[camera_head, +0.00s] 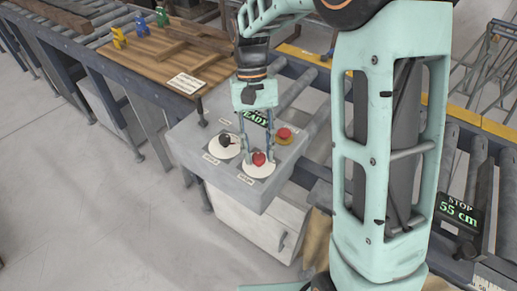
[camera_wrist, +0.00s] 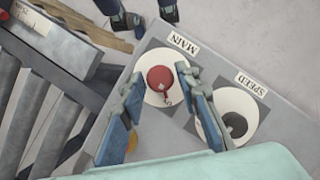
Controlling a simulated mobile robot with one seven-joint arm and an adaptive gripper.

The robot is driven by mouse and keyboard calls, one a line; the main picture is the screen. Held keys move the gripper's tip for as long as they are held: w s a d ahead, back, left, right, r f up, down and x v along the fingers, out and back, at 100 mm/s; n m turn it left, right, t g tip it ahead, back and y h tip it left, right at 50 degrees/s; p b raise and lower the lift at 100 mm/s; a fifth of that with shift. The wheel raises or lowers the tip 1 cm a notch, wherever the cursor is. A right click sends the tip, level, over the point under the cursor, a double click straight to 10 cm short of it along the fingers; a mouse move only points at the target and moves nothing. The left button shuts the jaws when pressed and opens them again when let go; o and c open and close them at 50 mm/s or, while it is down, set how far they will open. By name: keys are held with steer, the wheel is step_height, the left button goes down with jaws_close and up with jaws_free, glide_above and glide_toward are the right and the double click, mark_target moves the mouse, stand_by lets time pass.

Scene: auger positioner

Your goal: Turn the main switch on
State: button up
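The main switch is a red knob (camera_head: 258,158) on a round white plate at the front of the grey control box. It also shows in the wrist view (camera_wrist: 160,79), beside the label MAIN (camera_wrist: 182,43). My gripper (camera_head: 257,149) is above the knob, pointing down. Its two fingers are apart, one on each side of the knob; in the wrist view (camera_wrist: 157,78) gaps show between fingers and knob. Whether the tips reach down to knob height is hard to tell. The knob carries a small pale mark near its lower edge in the wrist view.
A black speed knob (camera_head: 225,140) sits close to the left of the red one. A red stop button (camera_head: 284,132) on a yellow base is behind right. A green-lit display (camera_head: 257,117) is partly hidden by my gripper. Roller conveyors and a wooden table (camera_head: 160,55) surround the box.

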steer(key=shift+o, duration=0.7)
steer(key=v, duration=1.2)
